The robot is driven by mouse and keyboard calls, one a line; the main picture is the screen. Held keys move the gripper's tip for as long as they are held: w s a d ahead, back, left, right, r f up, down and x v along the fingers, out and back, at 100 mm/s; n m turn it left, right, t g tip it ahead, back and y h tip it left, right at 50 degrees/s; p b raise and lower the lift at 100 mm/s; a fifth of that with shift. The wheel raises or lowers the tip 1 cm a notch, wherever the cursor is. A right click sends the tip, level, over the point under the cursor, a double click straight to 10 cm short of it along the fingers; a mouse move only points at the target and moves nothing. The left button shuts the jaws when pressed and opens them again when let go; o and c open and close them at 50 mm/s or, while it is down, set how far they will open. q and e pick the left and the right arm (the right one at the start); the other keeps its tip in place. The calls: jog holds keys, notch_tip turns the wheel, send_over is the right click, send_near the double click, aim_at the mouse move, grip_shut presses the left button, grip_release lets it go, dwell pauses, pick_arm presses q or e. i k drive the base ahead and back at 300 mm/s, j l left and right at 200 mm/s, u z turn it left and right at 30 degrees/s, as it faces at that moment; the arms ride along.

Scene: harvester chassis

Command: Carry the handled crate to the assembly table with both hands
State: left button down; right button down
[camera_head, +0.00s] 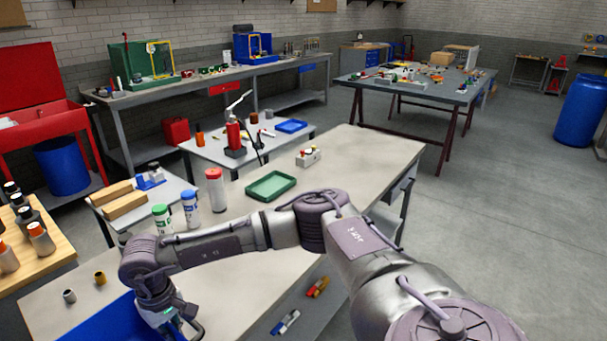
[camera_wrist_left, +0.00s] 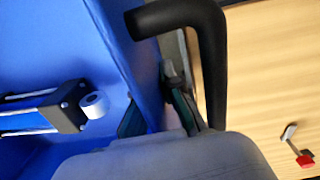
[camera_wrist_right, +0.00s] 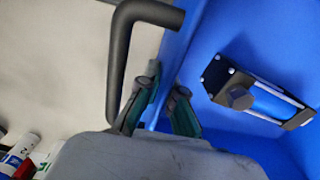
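The blue handled crate (camera_head: 112,322) shows only in part at the lower left of the head view, over the near end of the pale bench. In the left wrist view, its wall (camera_wrist_left: 122,50) and black handle (camera_wrist_left: 212,60) are close. My left gripper (camera_wrist_left: 157,100) straddles that wall, fingers drawn in against it. In the right wrist view, my right gripper (camera_wrist_right: 165,92) likewise pinches the opposite wall (camera_wrist_right: 180,45) beside a dark handle (camera_wrist_right: 122,60). My right gripper also shows in the head view (camera_head: 178,328). A cylinder part (camera_wrist_right: 255,90) lies inside. I cannot tell whether the crate is raised.
The pale bench (camera_head: 345,165) holds a green tray (camera_head: 271,186) and several bottles. A grey table (camera_head: 425,92) with parts on it stands further back. A wooden table (camera_head: 35,262) with bottles is at left. The floor (camera_head: 500,200) at right is open; a blue barrel (camera_head: 582,110) stands beyond.

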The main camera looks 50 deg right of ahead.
aim_at(219, 275)
jog(key=i+l, duration=0.1)
jog(key=l, duration=0.9)
jog(key=i+l, duration=0.15)
jog(key=l, duration=0.3)
jog(key=i+l, duration=0.15)
jog(key=l, duration=0.15)
jog(key=i+l, duration=0.1)
jog(key=l, duration=0.25)
